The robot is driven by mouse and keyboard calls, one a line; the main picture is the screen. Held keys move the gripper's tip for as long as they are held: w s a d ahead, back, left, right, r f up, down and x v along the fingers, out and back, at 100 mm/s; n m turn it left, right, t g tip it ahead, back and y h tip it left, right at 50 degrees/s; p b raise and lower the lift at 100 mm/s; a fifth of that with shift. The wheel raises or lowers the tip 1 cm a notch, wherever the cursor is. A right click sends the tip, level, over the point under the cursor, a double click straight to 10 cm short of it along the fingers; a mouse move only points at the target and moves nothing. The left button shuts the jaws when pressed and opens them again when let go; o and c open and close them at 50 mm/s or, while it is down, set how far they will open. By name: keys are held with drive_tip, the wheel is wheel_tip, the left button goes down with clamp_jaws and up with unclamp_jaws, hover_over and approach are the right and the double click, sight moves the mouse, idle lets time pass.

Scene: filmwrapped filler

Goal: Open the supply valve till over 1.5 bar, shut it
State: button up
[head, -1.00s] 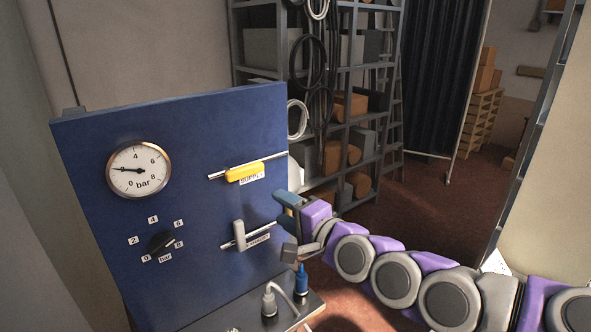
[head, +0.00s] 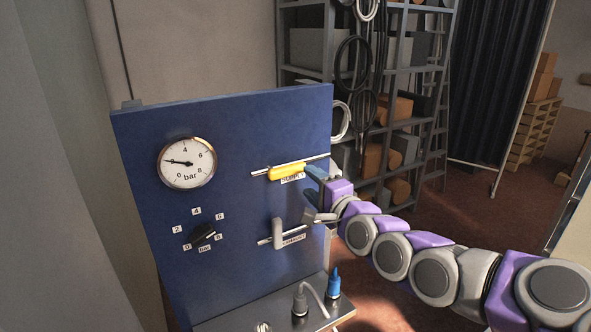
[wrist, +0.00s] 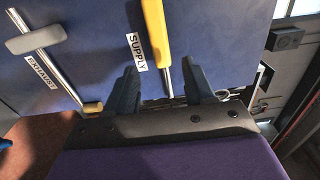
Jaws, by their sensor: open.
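The yellow SUPPLY handle (head: 287,172) lies along its pipe on the blue panel (head: 170,270). It shows in the wrist view (wrist: 156,30), its near end just beyond the gap between my fingers. My gripper (head: 312,178) is open at the right end of the handle; its dark fingers (wrist: 160,85) hold nothing. I cannot tell whether they touch the pipe. The round gauge (head: 187,163) has its needle pointing left and slightly up, about where 2 bar lies. The grey EXHAUST handle (head: 278,234) stands across its pipe, lower down; it shows in the wrist view (wrist: 35,39).
A black knob (head: 203,233) with a printed bar scale sits below the gauge. A metal ledge (head: 240,318) with a grey plug (head: 299,302) and a blue fitting (head: 334,284) juts out below. A shelf rack (head: 425,100) with hanging cables stands behind the panel.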

sight(294, 173)
drive_tip(key=x, duration=0.7)
drive_tip(key=shift+a+f, duration=0.1)
drive_tip(key=shift+a, duration=0.4)
drive_tip(key=shift+w+a, duration=0.1)
drive_tip(key=shift+w, duration=0.5)
drive_tip(key=shift+a, duration=0.15)
clamp_jaws()
